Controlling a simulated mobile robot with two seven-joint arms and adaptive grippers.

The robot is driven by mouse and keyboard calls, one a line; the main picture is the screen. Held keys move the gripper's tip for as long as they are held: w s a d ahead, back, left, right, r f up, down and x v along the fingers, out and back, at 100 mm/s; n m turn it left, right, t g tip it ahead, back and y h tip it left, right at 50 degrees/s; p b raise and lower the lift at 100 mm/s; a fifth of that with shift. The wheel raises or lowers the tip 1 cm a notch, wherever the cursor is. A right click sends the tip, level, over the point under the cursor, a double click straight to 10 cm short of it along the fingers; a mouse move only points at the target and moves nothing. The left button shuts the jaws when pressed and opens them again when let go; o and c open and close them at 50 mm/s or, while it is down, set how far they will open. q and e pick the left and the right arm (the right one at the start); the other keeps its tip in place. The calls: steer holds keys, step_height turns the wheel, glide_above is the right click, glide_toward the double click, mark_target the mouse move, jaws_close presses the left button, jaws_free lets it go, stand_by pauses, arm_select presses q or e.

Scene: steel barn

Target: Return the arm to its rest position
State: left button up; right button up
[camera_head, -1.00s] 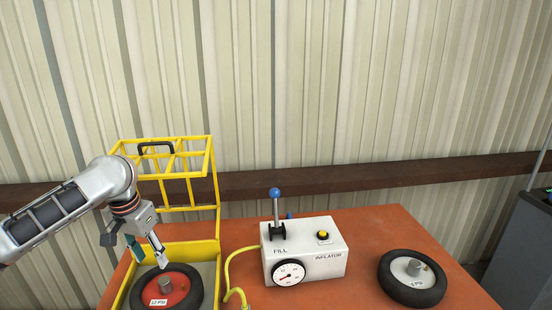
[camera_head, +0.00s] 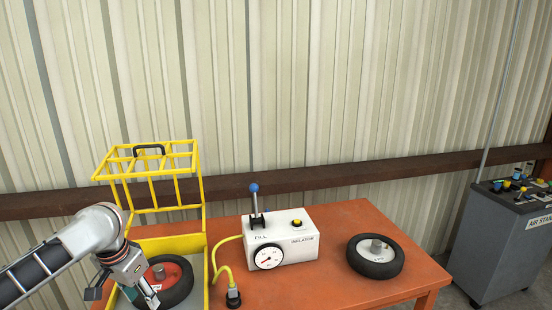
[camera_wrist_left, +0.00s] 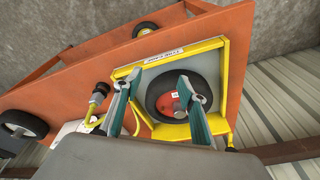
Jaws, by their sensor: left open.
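My left arm comes in from the left in the head view, and its gripper (camera_head: 146,292) hangs at the front left of the table, over the yellow cage's base. In the left wrist view the two fingers (camera_wrist_left: 153,90) are spread apart with nothing between them. The red-hubbed wheel (camera_head: 176,281) lies flat in the yellow cage (camera_head: 152,198), whose barred lid stands raised. The wheel is partly hidden behind my gripper in the head view; it also shows beyond the fingers in the left wrist view (camera_wrist_left: 164,103). My right gripper is not in view.
The white inflator box (camera_head: 290,248) with a gauge and blue-knobbed lever stands mid-table (camera_head: 330,290). A yellow hose (camera_head: 214,262) runs to a black fitting (camera_head: 233,297) beside the cage. A grey-hubbed wheel (camera_head: 375,267) lies at right. A grey air station (camera_head: 500,250) stands beyond the table.

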arm_select(q)
steer(key=s+d+f+m+t+h, duration=0.1)
steer(key=s+d+f+m+t, duration=0.25)
steer(key=s+d+f, duration=0.6)
steer(key=s+a+f+t+y, duration=0.1)
steer(key=s+a+y, duration=0.5)
steer(key=s+a, duration=0.75)
steer(key=d+f+n+t+h, duration=0.3)
steer(key=d+f+h, duration=0.3)
steer(key=d+f, duration=0.9)
steer(key=shift+s+f+h, duration=0.3)
steer(key=shift+f+h, duration=0.1)
steer(key=shift+f, duration=0.35)
steer(key=shift+t, duration=0.25)
